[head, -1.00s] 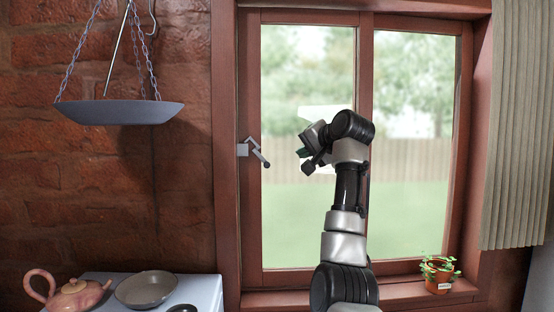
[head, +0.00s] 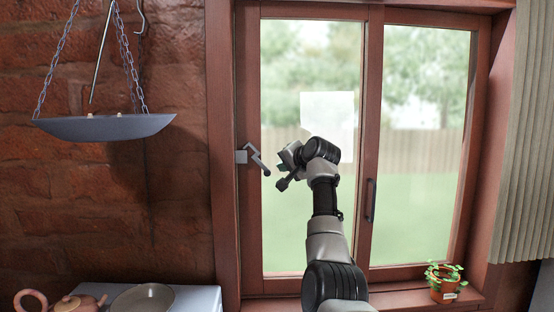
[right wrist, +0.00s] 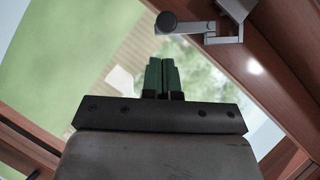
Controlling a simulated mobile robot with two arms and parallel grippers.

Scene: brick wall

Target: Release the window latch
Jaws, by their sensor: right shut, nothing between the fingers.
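The window latch (head: 254,158) is a grey cranked handle on the left side of the red-brown window frame, with its arm slanting down to the right over the glass. My right gripper (head: 282,165) is just right of the latch's lower end in the head view, with a small visible gap. In the right wrist view the latch (right wrist: 210,35) is at the top, with its round dark knob to the left. The green fingertips (right wrist: 161,72) are shut, empty and below the latch, not touching it in the picture. My left gripper is out of view.
A hanging scale pan (head: 104,127) is left of the window. A white surface with a pan (head: 143,298) and a teapot (head: 76,302) is at lower left. A potted plant (head: 444,290) stands on the sill at right. A curtain (head: 518,150) hangs at far right.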

